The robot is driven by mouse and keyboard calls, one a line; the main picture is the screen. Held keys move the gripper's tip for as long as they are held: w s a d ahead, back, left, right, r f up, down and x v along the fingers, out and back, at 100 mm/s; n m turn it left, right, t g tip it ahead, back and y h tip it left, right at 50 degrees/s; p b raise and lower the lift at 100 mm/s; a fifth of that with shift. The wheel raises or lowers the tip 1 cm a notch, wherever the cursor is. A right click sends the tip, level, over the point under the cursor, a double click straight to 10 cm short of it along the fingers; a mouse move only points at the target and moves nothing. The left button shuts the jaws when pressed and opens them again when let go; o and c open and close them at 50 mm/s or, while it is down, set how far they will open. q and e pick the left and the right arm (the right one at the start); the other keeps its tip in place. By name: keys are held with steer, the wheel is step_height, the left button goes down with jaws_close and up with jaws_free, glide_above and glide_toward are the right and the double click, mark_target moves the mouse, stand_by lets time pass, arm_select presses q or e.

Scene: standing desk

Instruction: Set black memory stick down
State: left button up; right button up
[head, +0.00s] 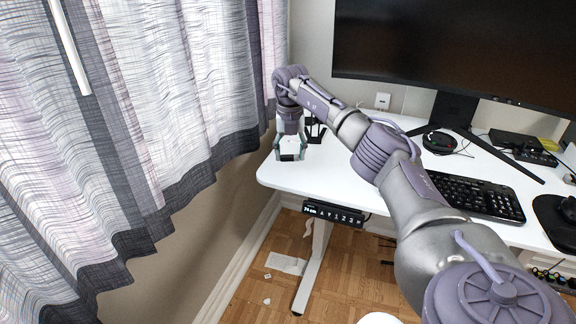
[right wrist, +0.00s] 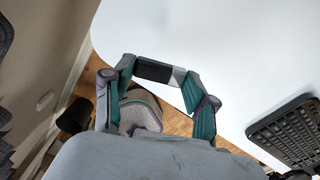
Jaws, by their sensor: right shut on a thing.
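My right gripper (head: 290,153) is at the left end of the white desk (head: 330,165), pointing down, close to or over the desktop's front left corner. In the right wrist view, its two green-padded fingers (right wrist: 158,82) are closed on the black memory stick (right wrist: 154,71), which lies crosswise between the fingertips and has a silvery end on the right. White desktop fills the view beyond the stick. I cannot tell whether the stick touches the desktop. My left gripper is not in view.
A black keyboard (head: 472,196), a large monitor (head: 460,45) and a round black coiled item (head: 438,142) are further right on the desk. A small black stand (head: 315,130) is just behind my right gripper. A curtain (head: 130,110) hangs to the left. The desktop's front left is mostly bare.

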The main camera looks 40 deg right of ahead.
mark_target(287, 155)
steer(key=shift+w+a+f, duration=0.25)
steer(key=shift+w+f, duration=0.15)
step_height(287, 155, down, 3)
steer(key=shift+f, duration=0.5)
steer(key=o, duration=0.7)
steer(key=shift+o, duration=0.2)
steer(key=shift+r, duration=0.45)
step_height(287, 155, up, 6)
steer(key=shift+r, duration=0.45)
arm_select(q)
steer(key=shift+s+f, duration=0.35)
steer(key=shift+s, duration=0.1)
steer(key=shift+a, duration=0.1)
